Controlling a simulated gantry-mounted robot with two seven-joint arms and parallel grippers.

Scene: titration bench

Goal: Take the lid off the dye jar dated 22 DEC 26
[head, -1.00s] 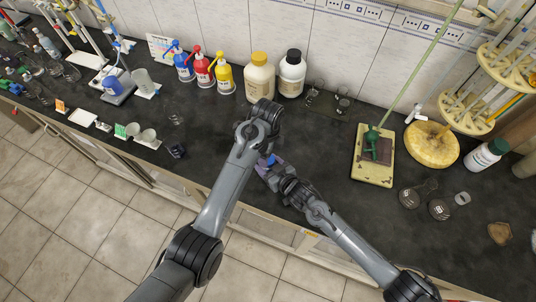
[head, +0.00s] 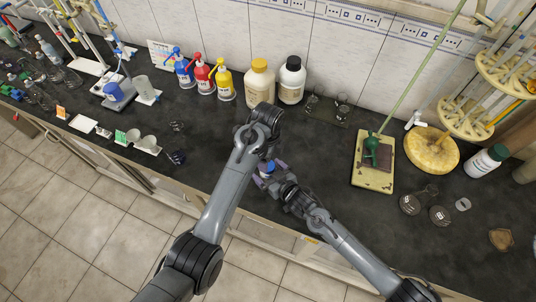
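A small blue-topped object (head: 267,168), possibly the dye jar with its lid, shows between my two arms near the bench's front edge. It is mostly hidden, and no date can be read. My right gripper (head: 273,179) reaches it from the lower right, with purplish finger parts close around it. I cannot tell whether they grip it. My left arm rises from the lower left and bends over at the wrist just above and left of the object. My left gripper is hidden behind that arm. Whether the lid is on or lifted cannot be told.
Blue, red and yellow wash bottles (head: 224,82) and two large bottles (head: 291,80) stand along the wall. A small dark item (head: 177,157) lies left of my arms. The bench's middle right is clear.

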